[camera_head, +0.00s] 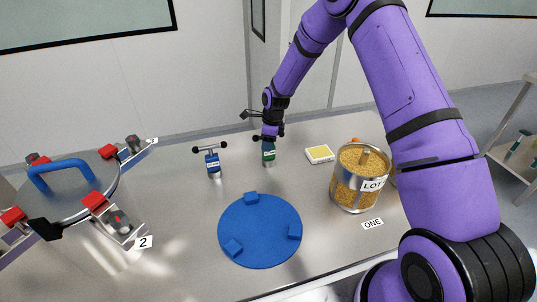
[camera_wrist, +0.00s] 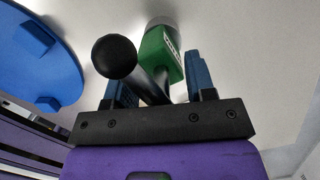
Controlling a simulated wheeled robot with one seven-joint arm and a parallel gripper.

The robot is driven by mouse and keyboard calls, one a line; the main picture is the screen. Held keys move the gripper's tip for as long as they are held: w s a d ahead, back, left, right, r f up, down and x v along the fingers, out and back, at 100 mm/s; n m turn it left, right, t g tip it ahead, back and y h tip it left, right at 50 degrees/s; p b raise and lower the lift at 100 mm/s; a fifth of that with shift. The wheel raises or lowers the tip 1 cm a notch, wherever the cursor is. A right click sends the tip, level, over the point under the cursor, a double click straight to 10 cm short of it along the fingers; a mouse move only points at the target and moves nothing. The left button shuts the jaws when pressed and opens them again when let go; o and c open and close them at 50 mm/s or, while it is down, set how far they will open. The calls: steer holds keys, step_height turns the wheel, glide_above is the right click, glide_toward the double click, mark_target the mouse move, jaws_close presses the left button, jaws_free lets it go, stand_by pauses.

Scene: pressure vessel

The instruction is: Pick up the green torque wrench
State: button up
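The green torque wrench (camera_head: 268,154) stands upright on the metal table, with a pale label on its green body and a dark T-handle at its top. My gripper (camera_head: 271,132) is over it from above and hides part of the handle. In the wrist view the green body (camera_wrist: 158,48) and a black ball end of the handle (camera_wrist: 114,56) show. The two blue fingers of my gripper (camera_wrist: 160,85) stand apart, with the wrench's dark handle part between them and some gap visible. The fingers look open; contact is not clear.
A blue torque wrench (camera_head: 212,164) stands to the left. A round blue plate (camera_head: 260,230) lies in front. A glass jar of yellow grains (camera_head: 346,187) and a small yellow-topped box (camera_head: 319,154) are to the right. A lidded vessel (camera_head: 70,195) with red clamps is at left.

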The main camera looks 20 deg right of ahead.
jaws_close()
steer(key=shift+r, duration=0.1)
steer(key=shift+w+r, duration=0.1)
steer(key=shift+r, duration=0.45)
steer(key=shift+s+r, duration=0.25)
steer(key=shift+r, duration=0.4)
steer(key=shift+s+r, duration=0.25)
steer(key=shift+r, duration=0.35)
steer(key=s+a+r, duration=0.1)
steer(key=s, duration=1.4)
steer(key=shift+r, duration=0.15)
